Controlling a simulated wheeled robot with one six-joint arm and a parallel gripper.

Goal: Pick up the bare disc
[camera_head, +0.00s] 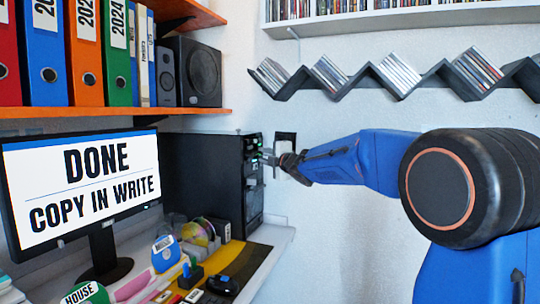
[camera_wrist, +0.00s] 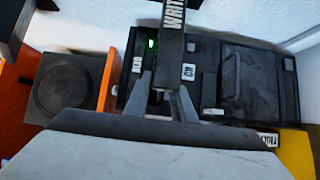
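A black computer tower (camera_head: 215,180) stands behind the monitor, with small green lights on its front. It also shows in the wrist view (camera_wrist: 235,80), where a grey bar labelled "WRIT..." (camera_wrist: 173,15) juts toward the camera. My gripper (camera_head: 266,157) is at the upper front of the tower. In the wrist view my gripper's two fingers (camera_wrist: 165,90) stand apart, one on each side of the bar's near end; I see no disc between them. Shiny bare-looking discs (camera_head: 197,233) stand on the desk; I cannot tell whether one is the bare disc. No disc shows clearly at the tower.
The monitor (camera_head: 85,185) reads "DONE COPY IN WRITE". An orange shelf (camera_head: 100,112) holds binders and a speaker (camera_head: 197,72). A zigzag wall shelf (camera_head: 353,80) holds cases. The desk (camera_head: 262,262) is crowded with labelled items and a black mouse (camera_head: 223,285); its right edge is clear.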

